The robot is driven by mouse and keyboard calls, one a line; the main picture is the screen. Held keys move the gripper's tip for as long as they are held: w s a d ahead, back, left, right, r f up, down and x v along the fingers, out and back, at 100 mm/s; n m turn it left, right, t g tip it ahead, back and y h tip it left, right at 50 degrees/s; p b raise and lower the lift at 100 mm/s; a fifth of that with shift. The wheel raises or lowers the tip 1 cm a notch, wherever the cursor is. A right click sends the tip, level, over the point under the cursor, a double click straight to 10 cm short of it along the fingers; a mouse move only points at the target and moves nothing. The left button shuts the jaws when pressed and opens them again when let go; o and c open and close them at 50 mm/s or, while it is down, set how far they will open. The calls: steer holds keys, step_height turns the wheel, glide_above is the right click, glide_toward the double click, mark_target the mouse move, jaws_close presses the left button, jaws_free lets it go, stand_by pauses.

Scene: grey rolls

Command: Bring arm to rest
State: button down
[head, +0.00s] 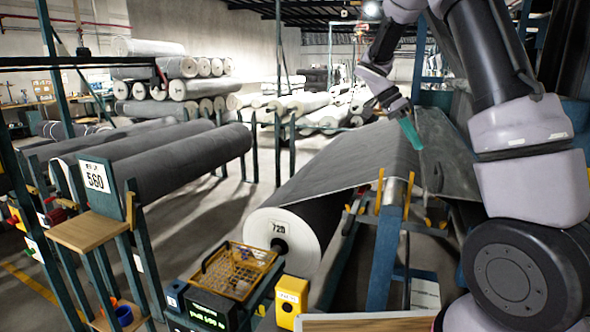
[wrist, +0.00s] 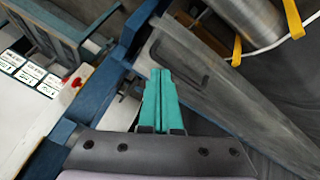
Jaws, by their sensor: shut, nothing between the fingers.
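My gripper (head: 411,133) has teal fingers and hangs at the end of my raised, bent arm in the head view. It is in front of the dark sheet stretched over the machine frame. In the wrist view the two teal fingers (wrist: 160,98) lie side by side, shut, with nothing held. Beyond them the wrist view shows a grey-blue flat bar with a dark slot (wrist: 180,62). I cannot tell how far the fingers are from it.
A large grey roll marked 720 (head: 284,240) feeds the sheet (head: 345,158). A yellow wire basket (head: 236,270) and a yellow box (head: 288,299) stand in front. Dark rolls (head: 185,163) lie on racks at left, with a wooden shelf (head: 88,234) nearer. Open floor shows between them.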

steer(key=s+a+r+n+t+y, duration=0.2)
steer(key=s+a+r+n+t, duration=0.1)
steer(key=s, duration=0.5)
steer(key=s+a+r+n+t+y, duration=0.3)
steer(key=s+r+n+t, duration=0.1)
steer(key=s, duration=0.3)
steer(key=s+a+r+n+t+y, duration=0.2)
steer(key=s+r+n+t+y, duration=0.1)
steer(key=s, duration=0.5)
steer(key=r+n, duration=0.1)
steer(key=n, duration=0.1)
steer(key=shift+s+a+r+n+t, duration=0.3)
steer(key=shift+a+r+n, duration=0.1)
stand_by(0.6)
